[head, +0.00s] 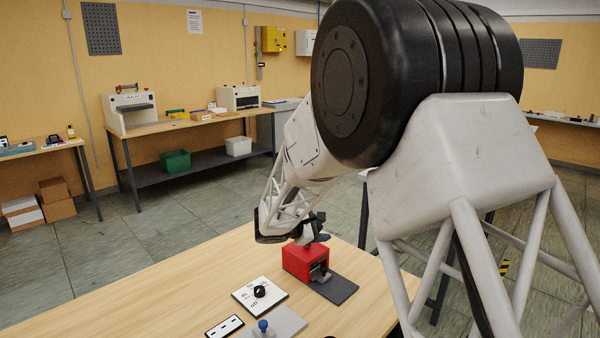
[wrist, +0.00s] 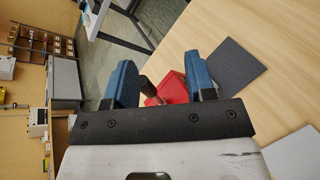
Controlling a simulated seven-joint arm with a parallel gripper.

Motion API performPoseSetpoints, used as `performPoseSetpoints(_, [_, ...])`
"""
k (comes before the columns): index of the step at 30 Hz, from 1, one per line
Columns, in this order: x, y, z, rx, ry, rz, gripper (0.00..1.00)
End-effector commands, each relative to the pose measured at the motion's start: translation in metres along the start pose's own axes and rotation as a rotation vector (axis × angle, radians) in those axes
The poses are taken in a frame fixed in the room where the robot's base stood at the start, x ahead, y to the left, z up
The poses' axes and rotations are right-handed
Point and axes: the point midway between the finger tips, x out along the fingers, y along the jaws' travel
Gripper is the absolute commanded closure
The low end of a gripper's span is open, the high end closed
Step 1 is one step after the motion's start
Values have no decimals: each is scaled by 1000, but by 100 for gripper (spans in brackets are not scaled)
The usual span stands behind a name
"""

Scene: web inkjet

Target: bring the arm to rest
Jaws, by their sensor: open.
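My gripper (wrist: 163,85) is open in the wrist view, its two blue-padded fingers apart with nothing held between them. In the head view my gripper (head: 312,236) hangs at the end of my arm, just above or behind a red box (head: 300,262). I cannot tell whether they touch. The red box also shows between and beyond the fingers in the wrist view (wrist: 172,88). A dark part near the box is partly hidden by the left finger.
On the wooden table (head: 190,290) are a dark plate (head: 340,290), a white dial panel (head: 250,299) with a black knob, a grey plate with a blue knob (head: 263,325) and a white slotted panel (head: 224,327). A workbench (head: 185,125) stands by the far wall.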

Motion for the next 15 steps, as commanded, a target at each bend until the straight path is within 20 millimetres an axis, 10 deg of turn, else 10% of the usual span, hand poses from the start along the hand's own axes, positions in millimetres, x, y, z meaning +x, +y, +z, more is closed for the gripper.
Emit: performPoseSetpoints(15, [-16,-87,149,351,94,-338,50])
